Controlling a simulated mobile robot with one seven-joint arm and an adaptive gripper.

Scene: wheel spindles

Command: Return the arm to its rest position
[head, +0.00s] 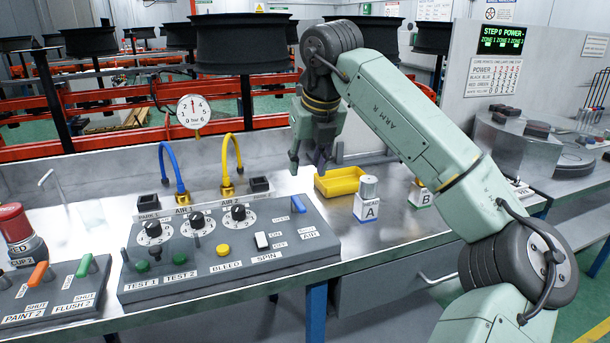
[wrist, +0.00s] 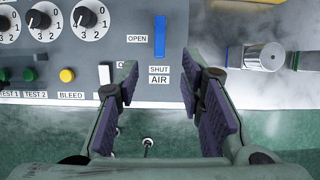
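My arm (head: 405,115) reaches in from the right, bent at the elbow, and is marked "ARM R". My gripper (head: 308,162) points down above the bench, behind the grey control panel (head: 215,268) in the head view. In the wrist view my gripper (wrist: 170,75) has its two purple-padded fingers well apart, with nothing between them. The blue air lever (wrist: 159,35) lies beyond the fingertips, toward the "OPEN" label; it also shows in the head view (head: 298,204). I see no contact between the fingers and the panel.
A yellow tray (head: 340,182) and bottles A (head: 367,200) and B (head: 421,193) stand on the bench near my gripper. Blue (head: 173,168) and yellow (head: 228,160) air hoses rise behind the panel. A round gauge (head: 193,111) stands at the back.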

